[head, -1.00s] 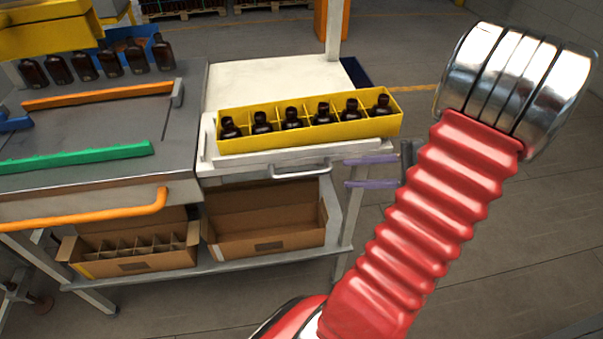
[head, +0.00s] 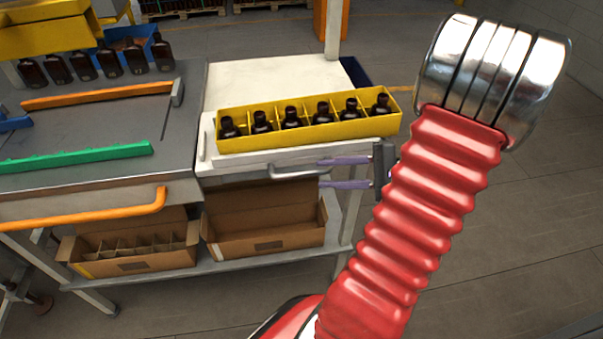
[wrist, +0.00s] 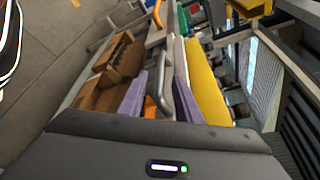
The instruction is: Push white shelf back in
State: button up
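The white shelf (head: 206,150) juts from the front of the bench, carrying a yellow divided crate (head: 362,131) with several dark bottles. Its grey bar handle (head: 290,172) is on the front edge, and it also shows in the wrist view (wrist: 157,82). My gripper (head: 320,173) is open, with its two purple fingers one above the other, pointing left at the right end of the handle. In the wrist view the handle appears between the fingers; whether they touch it I cannot tell.
Left of the shelf is a grey worktop with an orange rail (head: 100,95), a green rail (head: 80,158) and an orange handle (head: 90,214). Open cardboard boxes (head: 265,242) stand on the lower rack. The floor at the right is clear.

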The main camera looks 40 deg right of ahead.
aim_at(309, 175)
jog(key=x, duration=0.7)
jog(key=shift+w+a, duration=0.1)
jog(key=shift+a, duration=0.05)
jog(key=shift+c, duration=0.2)
jog(key=shift+f, duration=0.1)
grip_shut()
